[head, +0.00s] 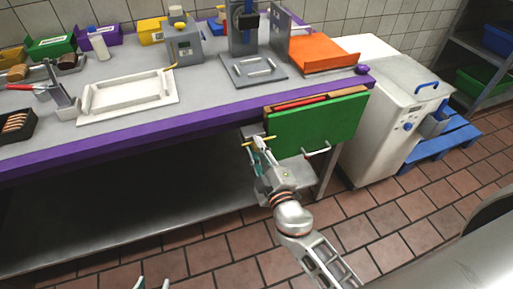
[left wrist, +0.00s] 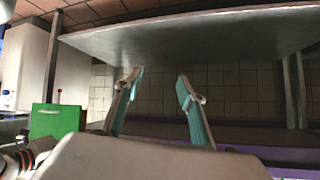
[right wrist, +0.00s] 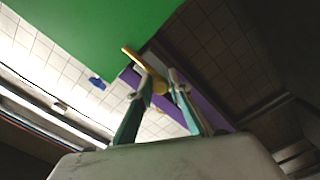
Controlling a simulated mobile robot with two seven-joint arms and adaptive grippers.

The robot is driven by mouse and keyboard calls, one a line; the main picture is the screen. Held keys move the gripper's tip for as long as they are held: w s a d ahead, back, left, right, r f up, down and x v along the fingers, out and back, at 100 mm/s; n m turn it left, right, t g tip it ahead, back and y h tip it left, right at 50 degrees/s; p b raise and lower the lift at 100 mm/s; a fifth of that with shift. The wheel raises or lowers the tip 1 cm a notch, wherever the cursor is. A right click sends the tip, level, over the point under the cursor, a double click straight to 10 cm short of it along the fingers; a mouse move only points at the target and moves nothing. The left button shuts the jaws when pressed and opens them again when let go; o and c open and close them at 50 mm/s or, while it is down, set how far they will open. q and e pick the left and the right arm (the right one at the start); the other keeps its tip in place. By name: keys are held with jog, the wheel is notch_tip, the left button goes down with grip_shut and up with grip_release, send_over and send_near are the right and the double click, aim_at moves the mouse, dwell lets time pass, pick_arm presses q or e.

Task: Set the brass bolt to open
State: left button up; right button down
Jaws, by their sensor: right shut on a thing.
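The brass bolt (head: 247,143) is at the left side of the green front panel (head: 318,122) under the purple-edged counter. It also shows in the right wrist view as a yellow bar (right wrist: 132,56) with a rounded part between my fingers. My right gripper (head: 259,145) is shut on the bolt; its fingers hide part of it in the head view. In the right wrist view the bar slants across beside the green panel. My left gripper (head: 152,285) is empty, its fingertips just showing at the bottom edge; in the left wrist view its fingers (left wrist: 157,86) are spread apart.
A light handle (head: 317,151) sticks out from the green panel. A white machine (head: 375,115) stands right of the counter, with a blue pallet (head: 440,147) beside it. The counter holds a white tray (head: 128,94), an orange tray (head: 322,53) and a press (head: 250,68).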

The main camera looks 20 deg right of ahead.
jog(key=shift+a, duration=0.15)
jog(key=a+b, duration=0.1)
jog(key=a, duration=0.3)
jog(key=shift+s, duration=0.1)
jog(key=c, duration=2)
grip_release()
jog(key=shift+o, duration=0.2)
jog(key=shift+d, duration=0.1)
jog(key=s, duration=1.2)
jog(key=shift+d, duration=0.2)
